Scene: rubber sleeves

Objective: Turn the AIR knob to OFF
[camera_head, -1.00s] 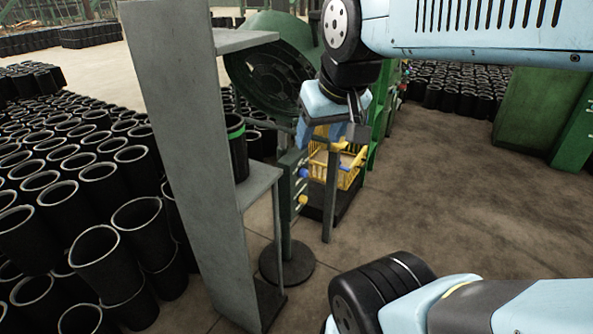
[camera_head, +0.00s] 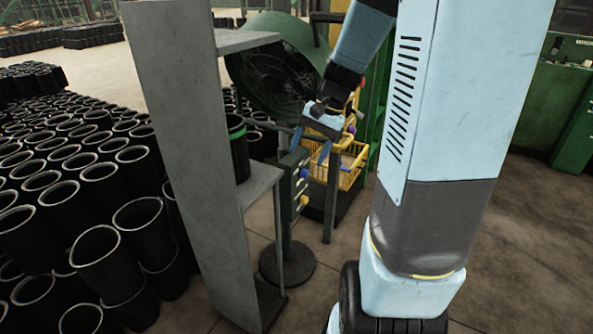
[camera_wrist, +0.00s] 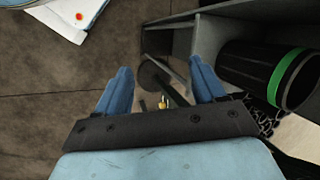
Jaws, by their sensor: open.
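A narrow grey-green control panel (camera_head: 292,183) stands on a post with a round dark base. It carries a blue knob (camera_head: 303,173) and a yellow knob (camera_head: 303,200) on its right-facing side. The labels are too small to read, so I cannot tell which knob is AIR. My gripper (camera_head: 310,146) is open and empty, with its blue fingers pointing down around the panel's top, above the knobs. In the wrist view a small yellow knob (camera_wrist: 163,102) shows between the spread fingers, partly hidden by the gripper's body.
A grey shelf (camera_head: 180,130) stands left of the panel, holding a black sleeve with a green band (camera_head: 238,150). A yellow basket (camera_head: 350,172) is just right of the panel. A large fan (camera_head: 270,75) is behind. Stacked black sleeves fill the left. Floor at right is open.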

